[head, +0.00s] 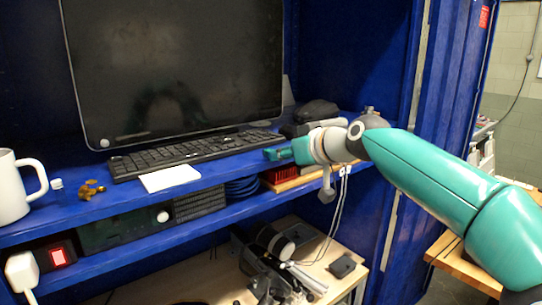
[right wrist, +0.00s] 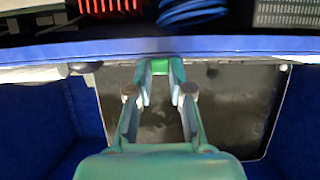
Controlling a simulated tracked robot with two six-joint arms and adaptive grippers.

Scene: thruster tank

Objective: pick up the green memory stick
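My right gripper (head: 276,154) reaches in from the right over the front edge of the blue shelf, near the right end of the keyboard. In the right wrist view its two fingers (right wrist: 162,80) stand apart, with a gap between them. A small bright green piece (right wrist: 152,66), which looks like the green memory stick, shows at the fingertips in that view. I cannot tell whether the fingers press on it or it lies just beyond them. In the head view the stick cannot be made out apart from the teal gripper. My left gripper is not in view.
The keyboard (head: 195,151) and a white paper (head: 169,178) lie on the shelf before the monitor (head: 175,70). A white mug (head: 15,188) stands at left. Below are a blue cable coil (head: 242,188) and a red part (head: 279,174). A cabinet side wall stands at right.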

